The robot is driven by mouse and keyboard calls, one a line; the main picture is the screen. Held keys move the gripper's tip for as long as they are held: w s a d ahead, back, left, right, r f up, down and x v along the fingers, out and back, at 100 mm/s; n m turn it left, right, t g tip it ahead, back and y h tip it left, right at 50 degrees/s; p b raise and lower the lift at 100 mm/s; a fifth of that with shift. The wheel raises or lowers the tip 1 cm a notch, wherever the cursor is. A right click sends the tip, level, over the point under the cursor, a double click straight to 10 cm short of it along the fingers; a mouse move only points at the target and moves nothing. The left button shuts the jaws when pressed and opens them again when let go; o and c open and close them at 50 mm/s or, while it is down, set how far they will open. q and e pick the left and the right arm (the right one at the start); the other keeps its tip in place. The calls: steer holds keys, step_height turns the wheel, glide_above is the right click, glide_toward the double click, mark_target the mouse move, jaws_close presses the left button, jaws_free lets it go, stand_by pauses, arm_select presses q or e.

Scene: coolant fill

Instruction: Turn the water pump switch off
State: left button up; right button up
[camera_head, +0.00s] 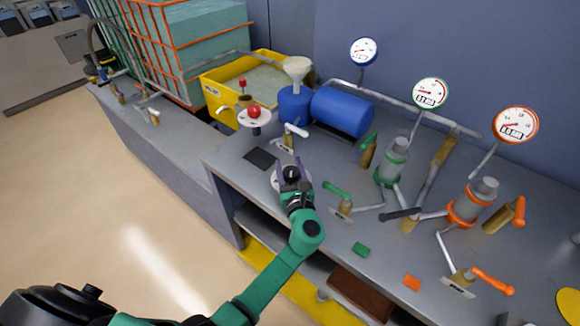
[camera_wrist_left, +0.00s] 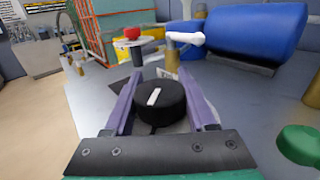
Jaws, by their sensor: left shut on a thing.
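The water pump switch looks to be the round black knob (camera_wrist_left: 160,101) with a white pointer line, on a pale round plate (camera_head: 277,181) near the front edge of the bench. In the left wrist view the pointer line runs nearly away from me, tilted slightly right. My left gripper (camera_head: 293,179) is at the knob, with its purple fingers (camera_wrist_left: 160,92) on both sides, shut on it. In the head view the fingers partly hide the knob. My right gripper is not in view.
Behind the knob stand a red-topped button (camera_head: 254,112), a white-handled valve (camera_head: 296,130) and a blue tank (camera_head: 342,111). A green-handled valve (camera_head: 337,190) is close on the right. Gauges and orange-handled valves (camera_head: 492,281) stand farther right. A dark flat square (camera_head: 261,158) lies just left.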

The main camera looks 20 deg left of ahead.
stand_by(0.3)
arm_select(q)
steer(key=o, duration=1.4)
steer(key=shift+c, duration=0.2)
